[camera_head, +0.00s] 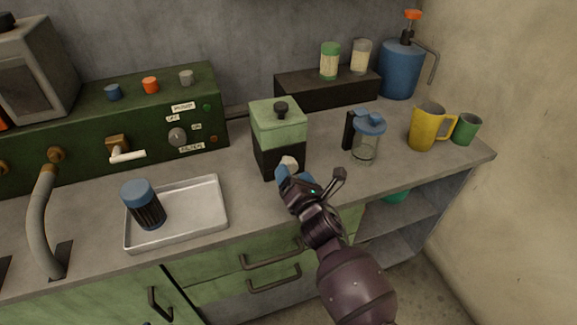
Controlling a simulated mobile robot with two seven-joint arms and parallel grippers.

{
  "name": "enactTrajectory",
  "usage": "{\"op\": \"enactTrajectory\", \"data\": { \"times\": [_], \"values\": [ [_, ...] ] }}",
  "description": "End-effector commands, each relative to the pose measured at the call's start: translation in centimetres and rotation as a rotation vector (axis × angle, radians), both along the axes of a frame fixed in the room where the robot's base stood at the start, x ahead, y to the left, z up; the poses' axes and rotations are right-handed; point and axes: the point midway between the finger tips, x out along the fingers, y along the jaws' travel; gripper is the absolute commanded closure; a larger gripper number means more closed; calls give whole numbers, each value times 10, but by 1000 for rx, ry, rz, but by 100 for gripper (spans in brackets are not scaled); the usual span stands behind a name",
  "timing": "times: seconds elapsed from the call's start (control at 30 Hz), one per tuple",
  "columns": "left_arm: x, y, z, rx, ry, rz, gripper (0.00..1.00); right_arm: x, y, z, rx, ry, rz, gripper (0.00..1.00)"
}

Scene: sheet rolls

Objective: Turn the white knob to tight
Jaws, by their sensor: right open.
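A whitish knob (289,163) sits low on the front of a box-shaped device (278,127) with a green top and black lower body. The device stands upright on the counter and has a small black knob on its lid. My right gripper (294,177) is open, with its blue fingertips right at the whitish knob and partly covering it. I cannot tell whether the fingers touch the knob, and no tight mark can be read there. My left gripper is not in view.
A metal tray (205,229) with a blue-capped dark jar (145,204) lies to the left. A green machine (60,150) with a grey dial (178,137) stands behind it. A clear blue-lidded jug (365,148) and a yellow mug (427,128) stand to the right.

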Motion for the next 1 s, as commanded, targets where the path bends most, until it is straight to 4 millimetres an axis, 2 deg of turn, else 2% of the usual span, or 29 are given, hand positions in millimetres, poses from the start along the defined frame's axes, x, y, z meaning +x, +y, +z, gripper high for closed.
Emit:
{"op": "enactTrajectory", "data": {
  "times": [0.1,0.3,0.7,0.77,1.0],
  "values": [
    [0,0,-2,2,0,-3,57,17,7,-1,3,1,1,28],
    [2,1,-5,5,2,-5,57,34,12,-1,2,1,1,28],
    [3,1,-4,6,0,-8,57,39,13,0,2,0,1,28],
    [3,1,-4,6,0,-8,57,39,13,0,2,0,1,34],
    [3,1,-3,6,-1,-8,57,39,13,0,2,0,1,71]
  ]
}}
